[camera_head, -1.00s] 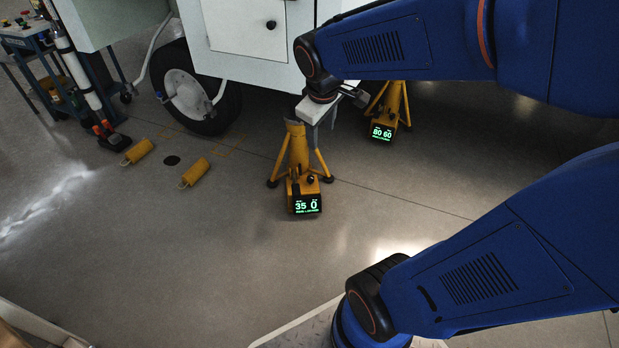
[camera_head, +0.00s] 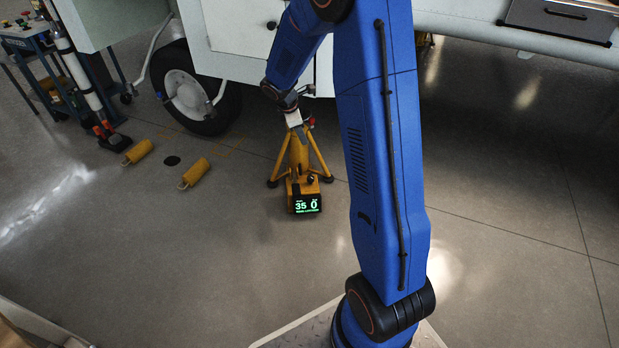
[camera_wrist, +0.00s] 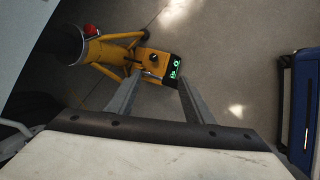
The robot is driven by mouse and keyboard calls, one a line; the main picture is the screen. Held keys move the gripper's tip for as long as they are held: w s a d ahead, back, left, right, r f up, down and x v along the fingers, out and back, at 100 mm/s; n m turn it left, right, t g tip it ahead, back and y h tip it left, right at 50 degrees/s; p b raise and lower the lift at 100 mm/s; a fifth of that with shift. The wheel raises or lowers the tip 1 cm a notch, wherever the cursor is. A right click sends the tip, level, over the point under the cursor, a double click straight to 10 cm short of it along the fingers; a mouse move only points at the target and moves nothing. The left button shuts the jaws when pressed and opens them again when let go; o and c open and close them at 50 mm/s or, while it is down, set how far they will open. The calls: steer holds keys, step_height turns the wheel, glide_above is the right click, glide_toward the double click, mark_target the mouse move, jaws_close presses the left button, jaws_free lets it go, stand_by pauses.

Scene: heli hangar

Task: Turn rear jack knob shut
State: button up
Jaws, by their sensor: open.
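A yellow tripod jack (camera_head: 298,155) stands on the floor beside the white fuselage. Its base box (camera_head: 305,196) has a green lit display reading 35 and 0. A small black knob (camera_wrist: 154,58) sits on top of the box beside the display in the wrist view. My gripper (camera_wrist: 160,80) is open and empty. Its two fingers point towards the box, apart from the knob, which appears just beyond and between the tips. In the head view my gripper (camera_head: 298,128) is over the jack's upper part, hiding its top. I cannot tell whether this jack is the rear one.
A red part (camera_wrist: 90,31) sits at the jack's top. The white fuselage (camera_head: 240,30) and a wheel (camera_head: 190,95) are close behind. Two yellow cylinders (camera_head: 138,151) lie to the left, near a blue cart (camera_head: 45,60). My arm mostly hides another jack. The front floor is clear.

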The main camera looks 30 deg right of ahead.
steer(key=w+d+f+n, duration=0.25)
steer(key=w+f, duration=0.25)
steer(key=f, duration=0.4)
steer(key=n, duration=0.4)
glide_toward(310, 177)
steer(key=shift+g, duration=0.4)
steer(key=x, duration=0.8)
steer(key=shift+w+f, duration=0.2)
steer(key=shift+f, duration=0.15)
steer(key=c, duration=1)
